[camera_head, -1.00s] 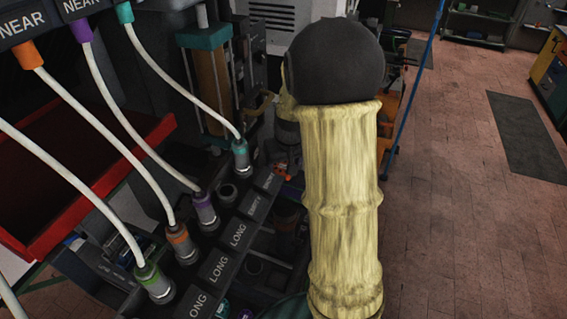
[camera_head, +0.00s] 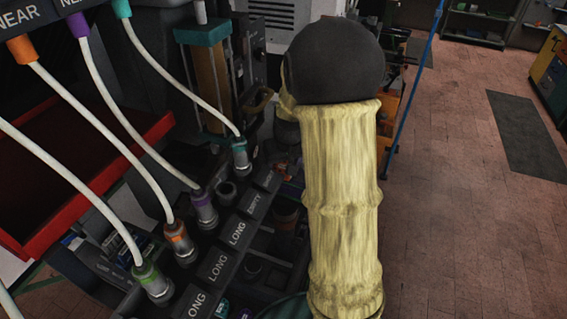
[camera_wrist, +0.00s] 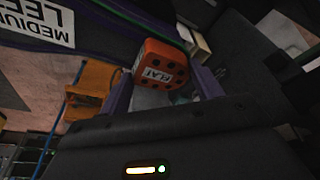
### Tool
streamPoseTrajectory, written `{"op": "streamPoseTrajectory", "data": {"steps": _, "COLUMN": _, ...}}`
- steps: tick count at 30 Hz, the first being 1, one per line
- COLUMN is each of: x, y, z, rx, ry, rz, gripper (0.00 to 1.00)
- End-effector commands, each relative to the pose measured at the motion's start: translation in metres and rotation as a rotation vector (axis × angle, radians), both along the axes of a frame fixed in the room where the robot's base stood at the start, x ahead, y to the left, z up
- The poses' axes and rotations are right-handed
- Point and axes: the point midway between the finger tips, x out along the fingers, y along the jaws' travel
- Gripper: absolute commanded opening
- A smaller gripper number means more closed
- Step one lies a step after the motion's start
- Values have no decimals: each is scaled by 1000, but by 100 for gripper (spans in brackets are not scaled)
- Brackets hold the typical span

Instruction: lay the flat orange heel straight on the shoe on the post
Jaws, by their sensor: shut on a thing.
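The orange heel (camera_wrist: 160,65), a small block with a white label reading FLAT and dark holes, shows in the wrist view. My gripper (camera_wrist: 160,80) is shut on it, one greyish-purple finger at each side. The label is upside down in this view. In the head view I cannot make out the heel or my gripper; my own arm blocks the middle. I cannot make out the shoe on the post clearly in either view.
In the head view, white hoses run to sockets with coloured collars (camera_head: 203,205) beside a row of LONG and EMPTY labels (camera_head: 237,233). A red tray (camera_head: 60,215) lies left. A blue pole (camera_head: 412,100) stands right of my arm. A MEDIUM sign (camera_wrist: 45,22) shows upside down in the wrist view.

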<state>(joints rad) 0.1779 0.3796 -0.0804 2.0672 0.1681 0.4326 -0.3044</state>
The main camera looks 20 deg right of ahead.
Motion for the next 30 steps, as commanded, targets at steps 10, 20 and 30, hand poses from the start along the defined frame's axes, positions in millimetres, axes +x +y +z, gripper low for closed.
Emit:
{"op": "streamPoseTrajectory", "data": {"steps": 10, "x": 0, "y": 0, "z": -1, "rx": 0, "ry": 0, "rz": 0, "gripper": 90}}
{"op": "streamPoseTrajectory", "data": {"steps": 20, "x": -1, "y": -1, "z": 4, "rx": -1, "ry": -1, "rz": -1, "gripper": 90}}
{"op": "streamPoseTrajectory", "data": {"steps": 30, "x": -14, "y": 2, "z": 52, "rx": -1, "ry": -6, "rz": 3, "gripper": 90}}
